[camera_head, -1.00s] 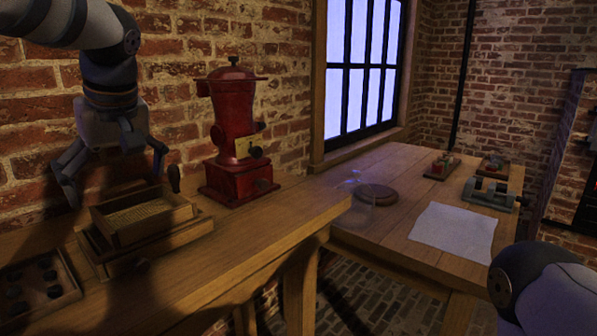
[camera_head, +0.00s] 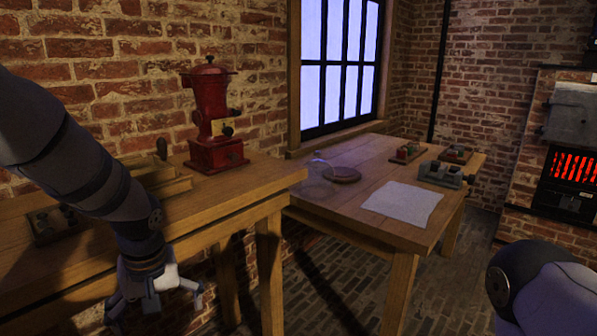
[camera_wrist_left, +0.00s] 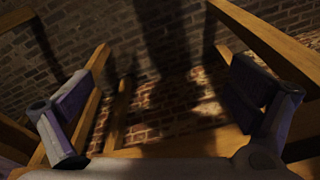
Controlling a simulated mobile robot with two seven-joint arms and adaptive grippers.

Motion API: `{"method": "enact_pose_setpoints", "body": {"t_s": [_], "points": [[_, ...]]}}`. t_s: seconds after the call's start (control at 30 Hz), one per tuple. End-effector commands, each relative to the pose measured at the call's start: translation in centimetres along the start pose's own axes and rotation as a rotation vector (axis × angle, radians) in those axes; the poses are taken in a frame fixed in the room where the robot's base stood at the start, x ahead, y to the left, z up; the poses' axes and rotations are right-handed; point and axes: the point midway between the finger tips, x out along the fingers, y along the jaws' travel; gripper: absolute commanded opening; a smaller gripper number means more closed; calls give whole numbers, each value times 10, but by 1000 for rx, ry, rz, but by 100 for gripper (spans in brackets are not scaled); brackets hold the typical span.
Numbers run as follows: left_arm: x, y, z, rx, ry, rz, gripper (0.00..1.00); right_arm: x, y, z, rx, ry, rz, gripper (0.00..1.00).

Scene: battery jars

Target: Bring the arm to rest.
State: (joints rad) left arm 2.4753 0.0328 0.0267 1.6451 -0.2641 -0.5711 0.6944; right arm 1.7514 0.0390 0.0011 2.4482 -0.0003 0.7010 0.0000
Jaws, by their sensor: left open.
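My left arm comes in from the left in the head view. Its gripper (camera_head: 158,303) hangs low in front of the wooden bench on the left, fingers down, open and empty. In the left wrist view the two fingers of the left gripper (camera_wrist_left: 165,115) stand wide apart with nothing between them. Beyond them are wooden beams and brick surfaces. At the lower right of the head view a dark rounded part of my right arm shows, but its gripper is out of view.
The left bench (camera_head: 232,196) carries a red grinder (camera_head: 213,125) and a wooden box (camera_head: 165,178), partly behind my arm. A glowing stove (camera_head: 572,166) stands right. Brick floor between is clear.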

Motion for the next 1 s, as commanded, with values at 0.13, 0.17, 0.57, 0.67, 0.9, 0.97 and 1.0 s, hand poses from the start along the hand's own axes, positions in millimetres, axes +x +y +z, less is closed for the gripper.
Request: {"method": "enact_pose_setpoints", "body": {"t_s": [0.13, 0.17, 0.57, 0.67, 0.9, 0.97, 1.0], "points": [[94, -18, 94, 134, -119, 40, 100, -1, 1, 1, 1, -2, 1, 40], [109, -24, 115, 159, -138, 48, 100, -1, 1, 1, 1, -2, 1, 40], [160, -140, 354, 422, -291, 42, 100, -1, 1, 1, 1, -1, 1, 40], [155, -150, 368, 448, -296, 34, 100, -1, 1, 1, 1, -1, 1, 40], [155, -151, 369, 454, -292, 34, 100, -1, 1, 1, 1, -1, 1, 40], [155, -151, 369, 453, -292, 34, 100, -1, 1, 1, 1, -1, 1, 40], [155, -151, 369, 453, -292, 34, 100, -1, 1, 1, 1, -1, 1, 40]]}}
